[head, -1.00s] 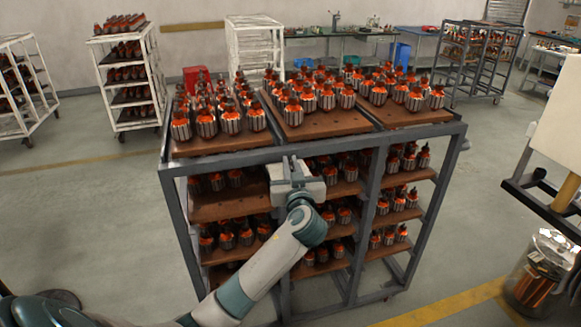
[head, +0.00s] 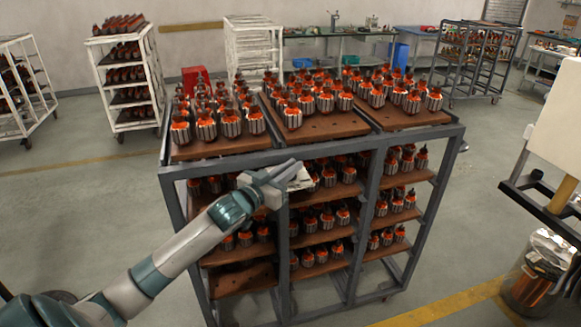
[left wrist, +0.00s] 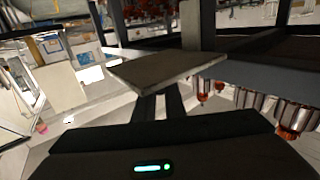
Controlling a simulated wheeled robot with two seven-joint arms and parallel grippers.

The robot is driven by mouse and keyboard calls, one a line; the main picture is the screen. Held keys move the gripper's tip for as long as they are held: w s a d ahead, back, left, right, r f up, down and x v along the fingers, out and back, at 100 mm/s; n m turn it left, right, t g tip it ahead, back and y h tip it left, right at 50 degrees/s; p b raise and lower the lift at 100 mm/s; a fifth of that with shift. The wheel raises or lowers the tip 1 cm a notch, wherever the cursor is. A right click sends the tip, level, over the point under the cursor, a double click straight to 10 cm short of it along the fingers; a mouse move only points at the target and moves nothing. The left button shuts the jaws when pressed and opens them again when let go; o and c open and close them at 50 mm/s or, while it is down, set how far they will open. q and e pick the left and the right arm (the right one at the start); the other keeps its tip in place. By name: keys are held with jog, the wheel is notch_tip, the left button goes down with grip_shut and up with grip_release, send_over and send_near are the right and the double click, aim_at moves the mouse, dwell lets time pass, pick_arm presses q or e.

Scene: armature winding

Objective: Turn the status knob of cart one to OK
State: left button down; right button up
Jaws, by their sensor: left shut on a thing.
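Cart one appears to be the grey-framed cart (head: 225,157) in front of me, loaded with orange-and-steel armatures. My left gripper (head: 284,176) is at its front, near an upright below the top shelf. Its jaws are shut on what seems to be the status knob, which they hide. A pale flat plate (head: 300,178) shows beside the fingertips; in the left wrist view a grey plate (left wrist: 165,68) lies just past the dark fingers (left wrist: 158,106), tilted in the picture. I cannot read any status marking. My right gripper is not in view.
White racks (head: 130,85) stand at the back left, and a red bin (head: 195,80) is behind the cart. A clear bin with copper (head: 540,270) stands at the right. The floor left of the cart is open.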

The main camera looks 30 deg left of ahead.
pick_arm(q)
jog(key=shift+r+m+h, duration=0.1)
jog(key=shift+m+h, duration=0.6)
jog(key=shift+h, duration=0.4)
jog(key=c, duration=1.8)
grip_release()
jog(key=shift+s, duration=0.1)
jog(key=shift+s+a+f+b, duration=0.15)
jog(key=shift+s+f+b, duration=0.15)
jog(key=shift+s, duration=0.2)
jog(key=s+a+b, duration=0.1)
jog(key=s, duration=0.4)
jog(key=s+a+b, duration=0.1)
jog(key=s+b, duration=0.1)
jog(key=s, duration=0.3)
jog(key=s+a+b, duration=0.1)
jog(key=s+b, duration=0.1)
jog(key=s, duration=0.3)
jog(key=shift+s+a+r, duration=0.1)
jog(key=shift+s+r, duration=0.1)
jog(key=shift+s, duration=0.2)
